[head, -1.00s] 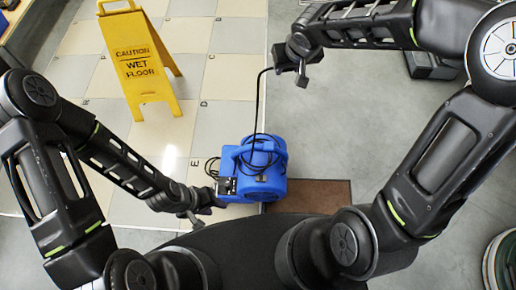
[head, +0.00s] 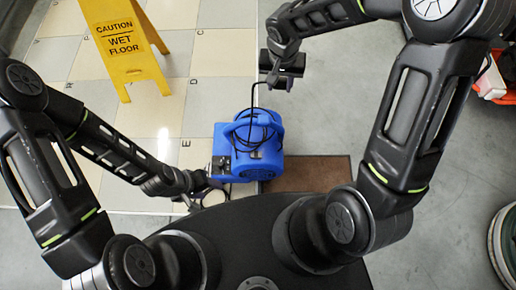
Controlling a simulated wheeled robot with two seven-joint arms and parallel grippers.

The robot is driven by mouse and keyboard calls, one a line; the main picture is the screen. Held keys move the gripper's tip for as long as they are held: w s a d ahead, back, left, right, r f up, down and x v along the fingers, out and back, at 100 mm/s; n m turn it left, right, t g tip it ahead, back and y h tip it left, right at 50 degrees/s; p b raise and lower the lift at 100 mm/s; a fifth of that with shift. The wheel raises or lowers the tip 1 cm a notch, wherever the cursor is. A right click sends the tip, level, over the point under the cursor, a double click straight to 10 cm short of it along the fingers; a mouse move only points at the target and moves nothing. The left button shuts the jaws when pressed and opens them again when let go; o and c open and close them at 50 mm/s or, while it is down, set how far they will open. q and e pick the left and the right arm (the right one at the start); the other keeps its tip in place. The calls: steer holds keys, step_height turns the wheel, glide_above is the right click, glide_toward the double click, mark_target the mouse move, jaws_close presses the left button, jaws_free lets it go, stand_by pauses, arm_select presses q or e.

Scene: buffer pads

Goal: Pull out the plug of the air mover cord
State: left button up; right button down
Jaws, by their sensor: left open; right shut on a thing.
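The blue air mover (head: 262,166) stands on the floor just in front of me. Its black cord (head: 252,105) rises from the top of the air mover to my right gripper (head: 272,82). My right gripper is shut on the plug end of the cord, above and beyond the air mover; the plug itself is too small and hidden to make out. My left gripper (head: 207,190) is open, low at the left side of the air mover, close to its dark panel (head: 222,166); I cannot tell whether they touch.
A yellow wet floor sign (head: 124,45) stands on the pale tiles at the upper left. A brown mat (head: 315,174) lies right of the air mover. An orange bin (head: 492,85) is at the right edge, with a round object (head: 505,245) below it. Grey floor between is clear.

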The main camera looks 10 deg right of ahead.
steer(key=s+a+f+m+g+y+b, duration=0.25)
steer(key=f+m+b, duration=0.2)
steer(key=f, duration=0.55)
steer(key=s+a+f+m+g+y+b, duration=0.1)
steer(key=s+f+m+g+y+b, duration=0.15)
steer(key=f+b, duration=0.5)
arm_select(q)
step_height(320, 180, down, 24)
steer(key=w+a+b, duration=0.1)
steer(key=b, duration=0.8)
steer(key=shift+w+a, duration=0.2)
arm_select(e)
steer(key=m+t+y, duration=0.7)
steer(key=m+y, duration=0.1)
steer(key=m, duration=0.2)
glide_above(258, 154)
step_height(258, 154, down, 15)
arm_select(q)
steer(key=shift+f+b, duration=0.2)
steer(key=shift+b, duration=0.15)
arm_select(e)
steer(key=shift+f, duration=0.15)
